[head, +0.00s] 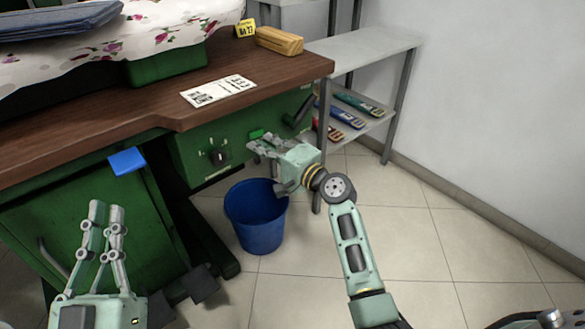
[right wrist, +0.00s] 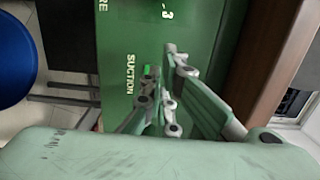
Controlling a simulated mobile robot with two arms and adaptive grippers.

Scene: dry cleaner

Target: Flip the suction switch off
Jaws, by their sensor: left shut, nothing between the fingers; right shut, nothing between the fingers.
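The suction switch (head: 256,134) is a small bright green piece on the green front panel (head: 195,152) under the brown tabletop. In the right wrist view the switch (right wrist: 147,70) shows beside the white word SUCTION, partly hidden by a finger. My right gripper (head: 254,145) is shut and empty, with its fingertips close to the panel just below the switch; I cannot tell whether they touch it. The right gripper (right wrist: 160,66) also shows in the wrist view. My left gripper (head: 107,210) is shut and empty, in front of the green cabinet, away from the switch.
A black knob (head: 218,156) sits left of the switch on the panel. A blue bucket (head: 257,220) stands on the floor below. A printed card (head: 218,91) and a wooden block (head: 279,41) lie on the tabletop.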

